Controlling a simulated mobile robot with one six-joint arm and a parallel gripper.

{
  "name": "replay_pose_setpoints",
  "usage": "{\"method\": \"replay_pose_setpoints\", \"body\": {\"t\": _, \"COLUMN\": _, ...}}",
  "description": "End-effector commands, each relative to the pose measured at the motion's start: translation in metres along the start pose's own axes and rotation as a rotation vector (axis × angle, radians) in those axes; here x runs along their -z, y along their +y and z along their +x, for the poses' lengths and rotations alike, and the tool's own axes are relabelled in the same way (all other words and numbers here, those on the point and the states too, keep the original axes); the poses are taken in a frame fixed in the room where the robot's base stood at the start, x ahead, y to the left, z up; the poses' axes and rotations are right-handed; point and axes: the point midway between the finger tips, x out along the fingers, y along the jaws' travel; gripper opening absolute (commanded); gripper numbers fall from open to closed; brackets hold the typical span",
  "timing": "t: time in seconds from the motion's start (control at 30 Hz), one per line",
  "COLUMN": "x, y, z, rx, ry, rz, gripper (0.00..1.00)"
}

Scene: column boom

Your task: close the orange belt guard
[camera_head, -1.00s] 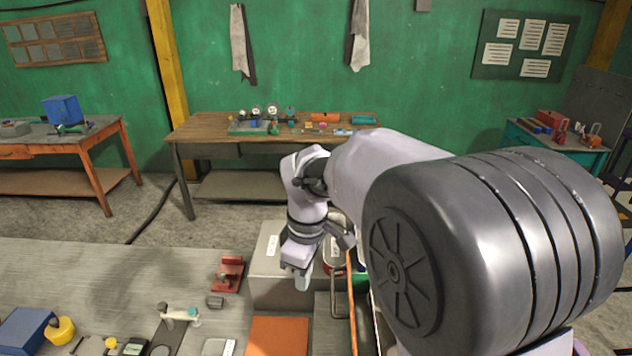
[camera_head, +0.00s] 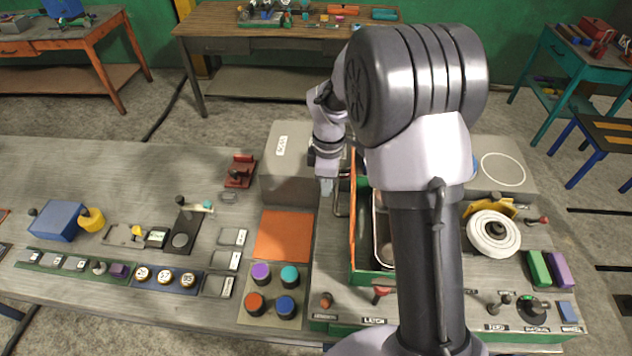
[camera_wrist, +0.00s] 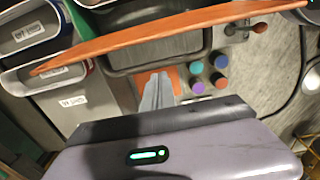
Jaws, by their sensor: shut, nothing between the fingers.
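The orange belt guard (camera_head: 353,225) stands raised, seen nearly edge-on, along the left side of a green-edged bay (camera_head: 376,277). The bay lies open beside it, and my arm hides its right part. In the wrist view the guard (camera_wrist: 185,37) shows as a long orange strip across the top. My gripper (camera_head: 327,186) is just left of the guard's far part, fingers pointing down. In the wrist view the fingers (camera_wrist: 157,92) are together and empty, below the strip. I cannot tell whether they touch the guard.
A grey box (camera_head: 287,170) stands behind and left of the gripper. A flat orange pad (camera_head: 284,236) and several coloured knobs (camera_head: 261,274) lie left of the guard. A red-handled latch (camera_head: 380,293) is at the bay's front. A white wheel (camera_head: 493,233) stands to the right.

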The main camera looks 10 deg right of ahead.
Motion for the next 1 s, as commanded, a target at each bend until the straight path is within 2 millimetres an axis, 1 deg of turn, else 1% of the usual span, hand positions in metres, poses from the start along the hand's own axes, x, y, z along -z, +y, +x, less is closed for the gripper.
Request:
{"method": "replay_pose_setpoints", "body": {"t": 0.1, "x": -0.005, "y": -0.001, "z": -0.002, "rx": 0.001, "ry": 0.000, "rz": -0.001, "gripper": 0.00}}
{"method": "replay_pose_setpoints", "body": {"t": 0.5, "x": -0.006, "y": 0.000, "z": -0.002, "rx": 0.001, "ry": 0.007, "rz": 0.000, "gripper": 0.00}}
{"method": "replay_pose_setpoints", "body": {"t": 0.87, "x": -0.015, "y": 0.000, "z": -0.007, "rx": 0.001, "ry": 0.078, "rz": 0.001, "gripper": 0.00}}
{"method": "replay_pose_setpoints", "body": {"t": 1.0, "x": -0.021, "y": 0.000, "z": -0.009, "rx": 0.001, "ry": 0.124, "rz": 0.003, "gripper": 0.00}}
